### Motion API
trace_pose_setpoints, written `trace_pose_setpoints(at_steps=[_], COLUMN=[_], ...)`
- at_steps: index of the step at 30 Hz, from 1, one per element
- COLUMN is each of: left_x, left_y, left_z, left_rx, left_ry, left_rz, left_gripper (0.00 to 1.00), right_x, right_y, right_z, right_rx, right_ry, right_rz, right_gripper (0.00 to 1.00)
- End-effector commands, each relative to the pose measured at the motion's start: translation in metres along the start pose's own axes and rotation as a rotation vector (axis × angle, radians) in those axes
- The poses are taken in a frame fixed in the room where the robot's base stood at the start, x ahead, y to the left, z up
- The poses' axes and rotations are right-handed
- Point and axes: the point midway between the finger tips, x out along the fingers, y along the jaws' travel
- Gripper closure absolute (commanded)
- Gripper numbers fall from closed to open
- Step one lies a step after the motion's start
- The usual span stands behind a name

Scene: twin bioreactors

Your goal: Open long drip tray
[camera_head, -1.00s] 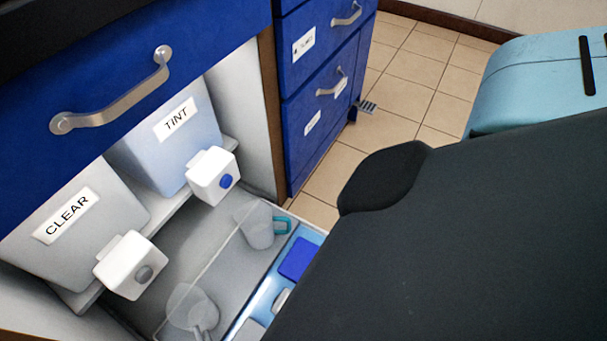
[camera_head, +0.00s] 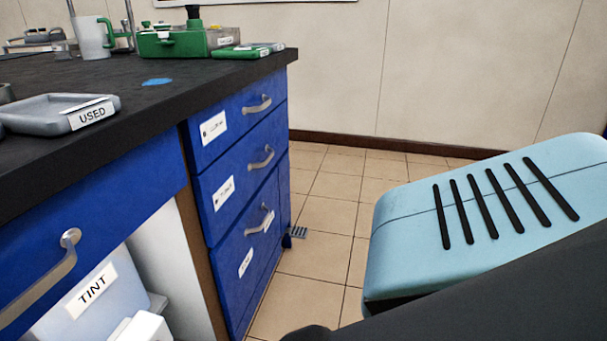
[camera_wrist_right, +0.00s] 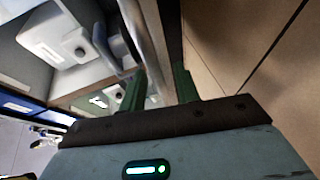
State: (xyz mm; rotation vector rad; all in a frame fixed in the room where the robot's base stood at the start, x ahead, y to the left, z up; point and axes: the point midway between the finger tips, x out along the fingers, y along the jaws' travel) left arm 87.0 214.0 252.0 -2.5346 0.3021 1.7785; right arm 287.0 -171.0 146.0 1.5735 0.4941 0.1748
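The long drip tray is out of the head view. In the right wrist view, a long pale bar (camera_wrist_right: 155,40), perhaps the tray's front edge, runs down to my right gripper (camera_wrist_right: 160,85). Its two green fingers stand apart, with the bar's lower end between them. Contact with the bar cannot be made out. A clear cup (camera_wrist_right: 112,48) is left of the bar, near a white tap block (camera_wrist_right: 75,45). My left gripper is not in view.
A blue drawer cabinet (camera_head: 225,220) stands right of the open bay. Above it, the black counter (camera_head: 180,105) holds a USED tray (camera_head: 60,112), a green case (camera_head: 185,40) and a mug (camera_head: 92,38).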

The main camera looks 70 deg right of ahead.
Motion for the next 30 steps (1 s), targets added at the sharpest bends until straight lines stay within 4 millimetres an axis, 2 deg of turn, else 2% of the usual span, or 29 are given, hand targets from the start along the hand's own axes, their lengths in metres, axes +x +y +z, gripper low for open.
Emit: trace_pose_setpoints(at_steps=[5,12,18,30], left_x=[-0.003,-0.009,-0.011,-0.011], left_y=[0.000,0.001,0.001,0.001], left_z=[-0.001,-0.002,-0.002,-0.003], left_rx=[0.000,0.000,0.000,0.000], left_ry=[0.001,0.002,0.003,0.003], left_rz=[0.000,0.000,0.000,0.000], left_gripper=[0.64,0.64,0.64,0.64], right_x=[-0.013,-0.051,-0.073,-0.079], right_y=[0.000,0.001,0.000,0.000], right_z=[0.000,0.000,0.000,0.000], right_rx=[0.000,0.000,-0.001,0.000], right_ry=[0.000,0.000,-0.001,0.000], right_rz=[-0.003,-0.002,-0.002,0.000], right_gripper=[0.68,0.68,0.68,0.68])
